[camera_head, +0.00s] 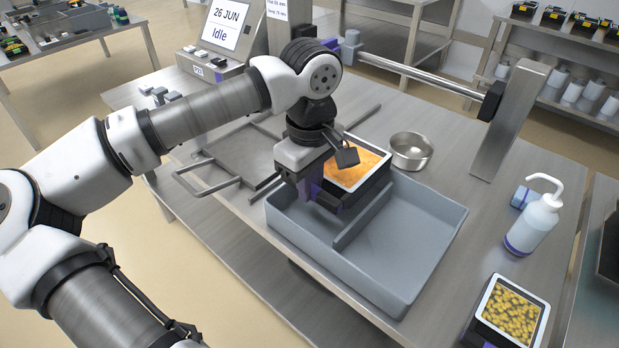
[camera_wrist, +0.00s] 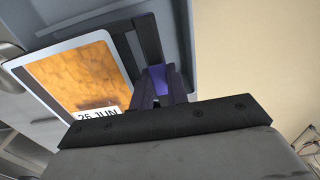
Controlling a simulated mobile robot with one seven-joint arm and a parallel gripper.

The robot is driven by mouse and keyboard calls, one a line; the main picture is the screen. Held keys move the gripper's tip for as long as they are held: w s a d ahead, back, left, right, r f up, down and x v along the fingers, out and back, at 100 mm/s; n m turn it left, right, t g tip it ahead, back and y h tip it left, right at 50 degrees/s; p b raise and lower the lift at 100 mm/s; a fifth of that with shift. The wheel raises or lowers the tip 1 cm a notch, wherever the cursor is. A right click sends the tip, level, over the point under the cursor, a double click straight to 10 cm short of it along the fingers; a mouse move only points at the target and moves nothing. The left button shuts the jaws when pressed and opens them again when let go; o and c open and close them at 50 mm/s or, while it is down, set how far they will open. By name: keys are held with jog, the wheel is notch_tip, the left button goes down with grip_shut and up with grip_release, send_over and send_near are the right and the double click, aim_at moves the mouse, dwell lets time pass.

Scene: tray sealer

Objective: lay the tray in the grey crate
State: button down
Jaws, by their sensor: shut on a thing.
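The tray (camera_head: 361,166) is black with a pale rim and an orange filling under film. My gripper (camera_head: 328,196) is shut on its near left side and holds it over the back part of the grey crate (camera_head: 420,281). In the wrist view the tray (camera_wrist: 75,70) shows its orange top and a label reading 26 JUN, beside the purple fingers of my gripper (camera_wrist: 160,85). The grey crate (camera_wrist: 176,25) shows behind it. The crate has a low divider, and the part I see is empty. I cannot tell whether the tray touches the crate.
A steel bowl (camera_head: 411,152) stands just behind the crate. A pump bottle (camera_head: 533,222) and another tray with yellow pieces (camera_head: 509,311) are at the right. The sealer's screen (camera_head: 226,24) reads Idle. A metal frame with a handle (camera_head: 214,181) lies left of the crate.

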jog(key=shift+f+b, duration=2.25)
jog(key=shift+f, duration=1.2)
jog(key=shift+b, duration=0.35)
jog(key=c, duration=1.3)
grip_release()
jog(key=shift+c, duration=0.2)
jog(key=shift+c, duration=1.3)
jog(key=shift+r, duration=0.1)
jog(key=shift+r+p, duration=2.2)
jog(key=shift+r, duration=1.3)
